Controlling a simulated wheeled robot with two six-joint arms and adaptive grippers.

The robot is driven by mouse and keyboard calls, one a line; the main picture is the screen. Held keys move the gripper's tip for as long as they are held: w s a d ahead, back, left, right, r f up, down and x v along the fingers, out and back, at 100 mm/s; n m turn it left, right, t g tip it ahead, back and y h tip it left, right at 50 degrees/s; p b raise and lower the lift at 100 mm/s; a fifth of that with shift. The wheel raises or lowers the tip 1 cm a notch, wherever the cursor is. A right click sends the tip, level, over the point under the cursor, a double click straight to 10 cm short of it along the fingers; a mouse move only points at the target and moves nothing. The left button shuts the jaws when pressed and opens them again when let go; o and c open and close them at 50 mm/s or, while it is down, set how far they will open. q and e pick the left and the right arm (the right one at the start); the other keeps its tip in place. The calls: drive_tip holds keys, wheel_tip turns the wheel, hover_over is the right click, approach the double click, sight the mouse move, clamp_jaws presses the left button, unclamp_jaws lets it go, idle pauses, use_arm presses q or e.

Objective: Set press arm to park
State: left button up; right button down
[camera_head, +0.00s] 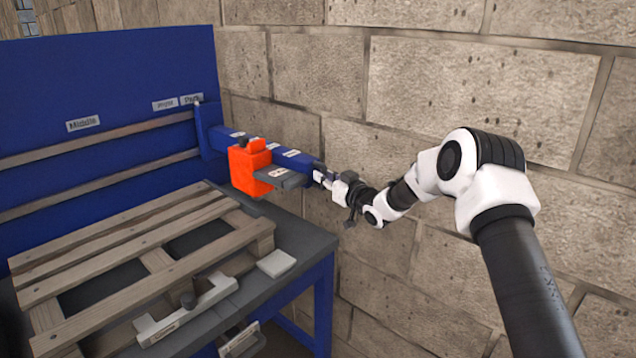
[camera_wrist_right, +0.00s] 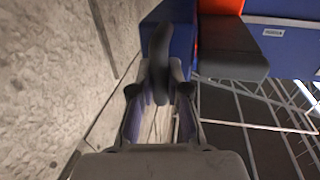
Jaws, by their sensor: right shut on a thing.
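The press arm (camera_head: 222,138) is a blue beam reaching out from the blue back panel toward the wall, with an orange block (camera_head: 247,166) and a grey plate on it. Its mount stands at the panel's right end, close to the "Park" label (camera_head: 191,99). My right gripper (camera_head: 338,187) is at the beam's outer end. In the right wrist view its fingers (camera_wrist_right: 158,98) are shut around a dark handle (camera_wrist_right: 160,55), with the blue beam behind. The exact contact is partly hidden by the fingers. My left gripper is not in view.
Another label reads "Middle" (camera_head: 83,123). A wooden pallet (camera_head: 140,258) lies on the dark bench below the beam, with a pale bracket (camera_head: 187,308) near its front. A stone block wall (camera_head: 440,90) runs close behind my right arm.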

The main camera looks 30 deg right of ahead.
drive_tip(key=shift+d+r, duration=0.1)
drive_tip(key=shift+r, duration=0.15)
drive_tip(key=c, duration=1.3)
unclamp_jaws()
drive_tip(key=shift+w+r, duration=0.1)
drive_tip(key=shift+o, duration=0.8)
drive_tip(key=shift+d, duration=0.15)
drive_tip(key=shift+d+f, duration=0.1)
drive_tip(key=shift+f, duration=0.2)
drive_tip(key=s+d, duration=0.1)
drive_tip(key=s, duration=1)
drive_tip(key=shift+s+d, duration=0.4)
